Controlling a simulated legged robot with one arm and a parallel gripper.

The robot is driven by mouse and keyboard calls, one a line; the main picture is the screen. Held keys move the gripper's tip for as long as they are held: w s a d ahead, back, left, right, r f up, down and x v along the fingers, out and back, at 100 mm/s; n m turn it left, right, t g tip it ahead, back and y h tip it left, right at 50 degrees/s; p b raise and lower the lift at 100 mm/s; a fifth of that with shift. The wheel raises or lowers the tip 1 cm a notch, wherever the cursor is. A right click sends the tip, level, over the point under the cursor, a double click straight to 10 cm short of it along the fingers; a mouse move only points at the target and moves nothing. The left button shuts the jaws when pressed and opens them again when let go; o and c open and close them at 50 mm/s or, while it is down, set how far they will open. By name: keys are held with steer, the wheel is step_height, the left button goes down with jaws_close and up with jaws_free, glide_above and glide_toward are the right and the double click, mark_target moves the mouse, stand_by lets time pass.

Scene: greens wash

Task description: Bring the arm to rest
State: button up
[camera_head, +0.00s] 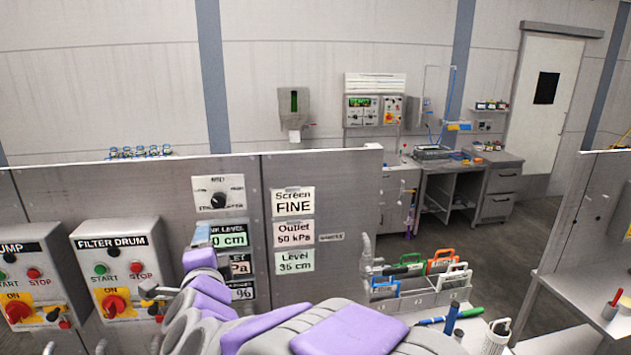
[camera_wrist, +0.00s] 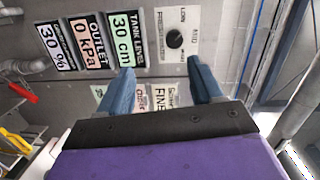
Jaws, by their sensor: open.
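My gripper (camera_wrist: 160,76) shows in the wrist view with its two blue fingers spread apart and nothing between them. It faces the grey panel that carries the knob plate (camera_wrist: 176,36) and the tank level sign (camera_wrist: 126,36). In the head view my purple and grey arm (camera_head: 205,285) stretches from the bottom edge up and left to this panel (camera_head: 345,210). There the arm covers part of the level, pressure and percent signs. I cannot tell the exact gap between the fingertips and the panel.
The filter drum box (camera_head: 121,255) and the pump box stand left of my arm. Open floor (camera_head: 480,240) lies beyond the panel.

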steer(key=s+d+f+n+g+b, duration=0.45)
steer(key=s+d+f+n, duration=0.2)
steer(key=d+f, duration=0.35)
steer(key=s+d+f+n+g+b, duration=0.3)
steer(key=s+d+f+n+g, duration=0.25)
steer(key=s+d+f, duration=0.4)
steer(key=s+d+f+g+h+b, duration=0.1)
steer(key=s+d+f+g, duration=0.3)
steer(key=s+d, duration=0.6)
steer(key=s+d+f+n+g+h+b, duration=0.1)
steer(key=s+d+f+g+h, duration=0.3)
steer(key=s+d, duration=0.6)
steer(key=shift+s+f+h+b, duration=0.25)
steer(key=shift+f+h+b, duration=0.05)
steer(key=shift+f+b, duration=0.5)
